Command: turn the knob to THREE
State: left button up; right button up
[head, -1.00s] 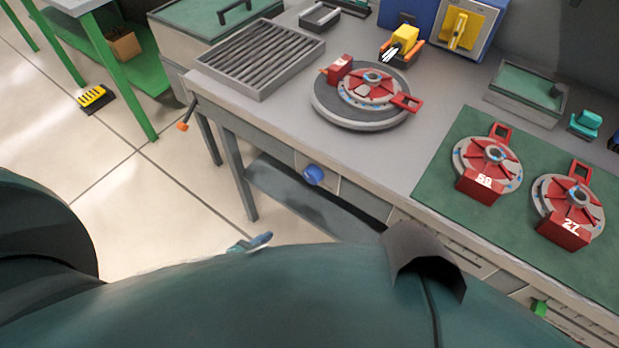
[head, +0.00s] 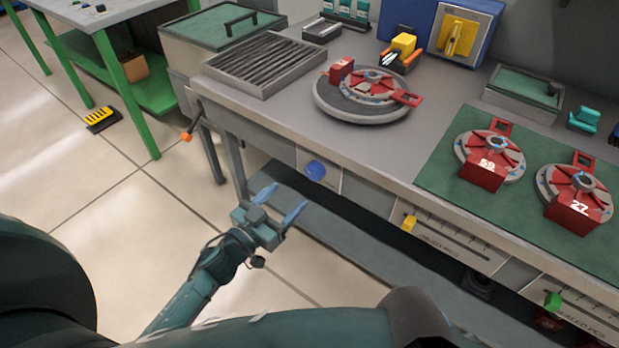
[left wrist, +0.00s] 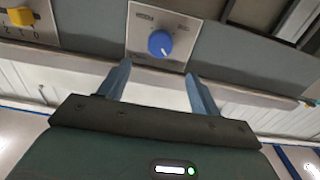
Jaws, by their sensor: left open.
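The blue round knob (head: 315,170) sits on a light panel on the front of the workbench, below the table top. In the left wrist view the knob (left wrist: 160,43) shows with a white pointer mark on its face and small marks around it, too small to read. My left gripper (head: 279,203) is open and empty, apart from the knob, below and to the left of it in the head view. In the left wrist view its two blue fingers (left wrist: 160,82) stand apart, with the knob beyond and between them. My right gripper does not show.
A yellow slider (head: 409,223) and a green slider (head: 553,301) are on the bench front to the right. A turntable (head: 362,107) with a red fixture is above the knob. A lower shelf (head: 350,235) runs under the bench. Open floor lies to the left.

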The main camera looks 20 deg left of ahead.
aim_at(311, 173)
pick_arm(q)
jog(key=x, duration=0.9)
jog(key=shift+w+d+f, duration=0.1)
jog(key=shift+w+d, duration=0.05)
jog(key=shift+w, duration=0.2)
jog(key=c, duration=1)
jog(key=shift+b, duration=0.3)
